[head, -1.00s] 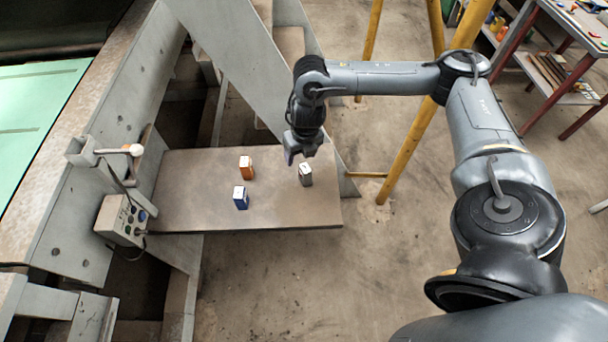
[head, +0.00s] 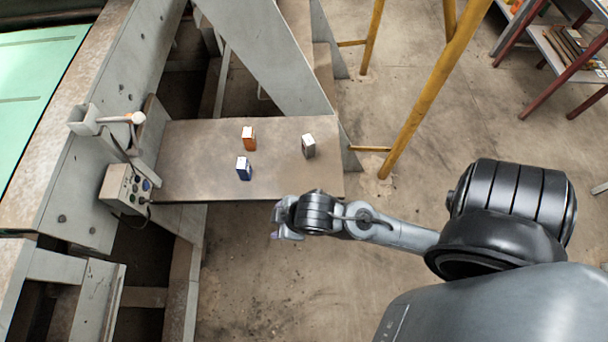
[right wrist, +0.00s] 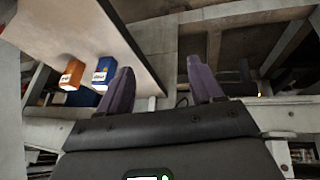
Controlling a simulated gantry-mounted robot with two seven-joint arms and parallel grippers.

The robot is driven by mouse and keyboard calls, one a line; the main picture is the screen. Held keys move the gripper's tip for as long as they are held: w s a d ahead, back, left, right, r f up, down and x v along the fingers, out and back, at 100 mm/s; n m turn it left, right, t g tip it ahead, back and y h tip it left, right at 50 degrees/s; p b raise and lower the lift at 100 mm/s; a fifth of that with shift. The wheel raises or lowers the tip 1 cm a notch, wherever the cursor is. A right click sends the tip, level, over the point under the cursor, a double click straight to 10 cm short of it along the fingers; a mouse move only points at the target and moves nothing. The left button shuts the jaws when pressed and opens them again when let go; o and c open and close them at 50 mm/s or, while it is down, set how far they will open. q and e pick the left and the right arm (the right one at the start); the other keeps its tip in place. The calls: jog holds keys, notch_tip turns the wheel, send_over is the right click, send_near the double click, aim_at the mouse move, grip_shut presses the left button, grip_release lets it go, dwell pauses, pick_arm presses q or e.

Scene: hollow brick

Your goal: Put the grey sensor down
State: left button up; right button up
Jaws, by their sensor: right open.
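The grey sensor (head: 308,147) stands upright on the right part of the brown table plate (head: 200,185), with nothing holding it. My right gripper (head: 276,228) is just off the plate's front edge, in front of the sensor and clear of it. In the right wrist view its two purple fingers (right wrist: 165,85) are apart with nothing between them. The grey sensor does not show there. My left gripper is in neither view.
An orange box (head: 249,140) and a blue box (head: 244,170) stand on the plate left of the grey sensor. A control box (head: 126,190) with a lever is at the plate's left end. A yellow post (head: 425,90) rises on the right.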

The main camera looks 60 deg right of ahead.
jog(key=s+d+m, duration=0.1)
jog(key=s+d+f+m+g, duration=0.1)
jog(key=s, duration=0.1)
jog(key=s+m+g, duration=0.1)
jog(key=s, duration=0.1)
jog(key=shift+d+f, duration=0.35)
jog(key=shift+d, duration=0.05)
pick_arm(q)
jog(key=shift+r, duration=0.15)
pick_arm(e)
jog(key=shift+r, duration=0.15)
